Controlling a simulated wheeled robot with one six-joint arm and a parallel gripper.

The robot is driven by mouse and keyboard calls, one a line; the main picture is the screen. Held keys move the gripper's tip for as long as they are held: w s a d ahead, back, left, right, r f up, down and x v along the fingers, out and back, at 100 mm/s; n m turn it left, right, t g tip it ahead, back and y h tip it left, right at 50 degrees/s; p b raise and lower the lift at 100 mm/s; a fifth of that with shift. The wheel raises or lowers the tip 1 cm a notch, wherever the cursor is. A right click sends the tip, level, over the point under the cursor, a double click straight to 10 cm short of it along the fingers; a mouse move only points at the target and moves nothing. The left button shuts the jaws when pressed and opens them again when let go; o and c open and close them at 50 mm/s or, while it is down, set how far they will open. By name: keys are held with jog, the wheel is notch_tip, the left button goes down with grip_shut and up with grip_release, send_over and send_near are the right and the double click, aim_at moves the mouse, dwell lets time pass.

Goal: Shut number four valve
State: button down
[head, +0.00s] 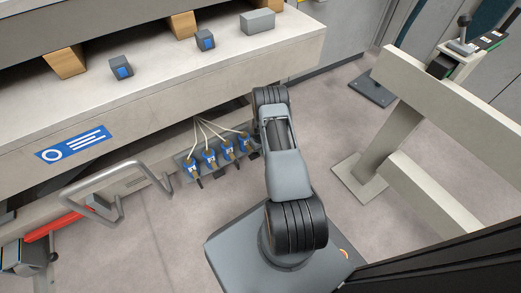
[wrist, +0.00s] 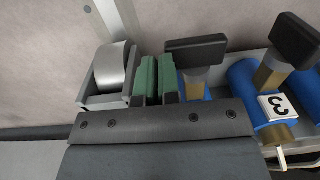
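A row of blue valves (head: 210,158) sits on a grey rack low under the machine's front edge. In the wrist view, a valve marked 3 (wrist: 278,106) has a black handle (wrist: 297,40) slanting down to the right. The blue valve beside it (wrist: 193,86) has a black handle (wrist: 196,50) lying nearly level across the picture. Its number is hidden, so I cannot confirm it as four. My gripper (wrist: 157,72) has its green-padded fingers close together, with nothing visible between them, just left of this valve. In the head view my arm hides the gripper.
A grey bracket with a round metal cylinder (wrist: 111,68) stands just left of my fingers. A bent metal rail (head: 118,180) and the machine front (head: 170,110) lie near the valves. A beige post frame (head: 395,135) stands at right. Floor between is clear.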

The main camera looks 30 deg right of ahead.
dwell(0.4)
jog(key=d+r+p, duration=0.5)
jog(key=d+r, duration=0.3)
jog(key=d, duration=0.1)
jog(key=shift+s+d+r, duration=0.2)
jog(key=shift+s+r, duration=0.05)
jog(key=shift+r, duration=0.1)
dwell(0.7)
